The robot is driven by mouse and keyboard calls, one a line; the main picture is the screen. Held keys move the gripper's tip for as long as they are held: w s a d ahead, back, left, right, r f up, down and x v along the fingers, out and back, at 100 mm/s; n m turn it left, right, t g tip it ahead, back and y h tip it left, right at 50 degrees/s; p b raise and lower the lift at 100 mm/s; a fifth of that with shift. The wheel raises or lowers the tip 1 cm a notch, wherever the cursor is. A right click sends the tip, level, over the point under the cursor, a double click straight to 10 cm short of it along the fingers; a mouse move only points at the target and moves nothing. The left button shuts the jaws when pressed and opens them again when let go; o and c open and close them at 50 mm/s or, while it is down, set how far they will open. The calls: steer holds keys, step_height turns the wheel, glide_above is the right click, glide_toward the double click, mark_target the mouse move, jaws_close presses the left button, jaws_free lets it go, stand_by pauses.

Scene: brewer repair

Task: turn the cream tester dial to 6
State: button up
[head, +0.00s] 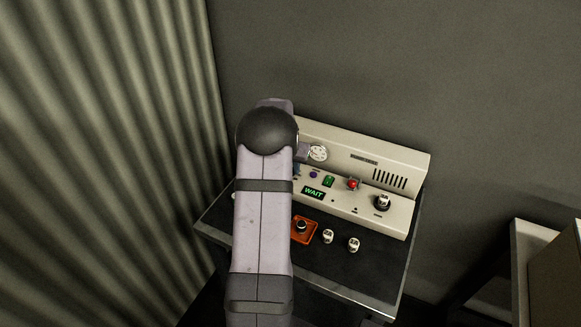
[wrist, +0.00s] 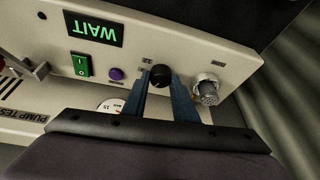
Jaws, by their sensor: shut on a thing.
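The cream tester (head: 345,146) stands at the back of a dark table; it also shows upside down in the wrist view (wrist: 210,55). A black dial (wrist: 161,76) sits on its sloped panel, beside a purple button. My gripper (wrist: 160,82) is shut on this dial, with a blue finger on either side of it. In the head view my arm hides the dial and most of the gripper. The lit display (head: 313,192) reads WAIT.
A gauge (head: 318,152) sits behind. An orange tray (head: 310,238) and two small pale pieces (head: 328,236) (head: 354,244) lie in front.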

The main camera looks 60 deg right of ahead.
steer(key=shift+w+f+m+g+b, duration=0.15)
steer(key=shift+m+g+b, duration=0.25)
steer(key=shift+m+b, duration=1)
steer(key=shift+m, duration=0.1)
steer(key=o, duration=1)
steer(key=shift+o, duration=0.2)
steer(key=shift+r, duration=0.2)
steer(key=b+v, duration=0.2)
steer(key=v, duration=0.5)
steer(key=shift+w+a+r, duration=0.1)
steer(key=shift+a, duration=0.1)
